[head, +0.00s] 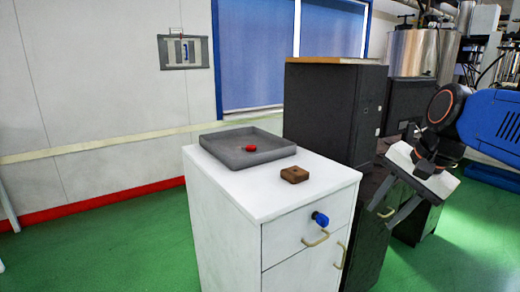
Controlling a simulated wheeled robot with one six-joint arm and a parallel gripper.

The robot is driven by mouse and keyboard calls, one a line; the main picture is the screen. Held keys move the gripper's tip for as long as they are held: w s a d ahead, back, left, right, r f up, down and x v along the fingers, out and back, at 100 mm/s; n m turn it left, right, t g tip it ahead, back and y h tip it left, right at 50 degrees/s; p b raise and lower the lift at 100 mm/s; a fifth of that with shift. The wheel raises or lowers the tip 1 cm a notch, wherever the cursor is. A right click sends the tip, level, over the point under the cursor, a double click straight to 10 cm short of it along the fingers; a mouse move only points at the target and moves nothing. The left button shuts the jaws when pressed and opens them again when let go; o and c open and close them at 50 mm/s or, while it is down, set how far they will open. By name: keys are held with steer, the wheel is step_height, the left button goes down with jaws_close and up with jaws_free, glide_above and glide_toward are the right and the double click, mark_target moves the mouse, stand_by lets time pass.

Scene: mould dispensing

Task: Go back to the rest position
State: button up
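My gripper (381,217) is at the right of the head view, to the right of the white cabinet (225,190) and in front of the dark cabinets. Its two grey fingers point down and left. They are apart, with nothing seen between them. A small brown block (294,174) with a dark spot on top sits on the white cabinet top. A grey tray (222,157) lies behind it, with a small red object (250,148) in it.
A blue knob-like part (320,218) sticks out from the white cabinet's drawer front, above a brass handle (316,239). A black cabinet (328,110) stands behind. Metal tanks (413,52) are at the back right. Green floor is open at the left.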

steer(key=s+f+n+t+h, duration=0.1)
steer(key=s+f+n+h, duration=0.1)
steer(key=s+f+n, duration=0.8)
steer(key=shift+s+d+f+n, duration=0.35)
steer(key=shift+s+f, duration=0.35)
steer(key=shift+f, duration=2)
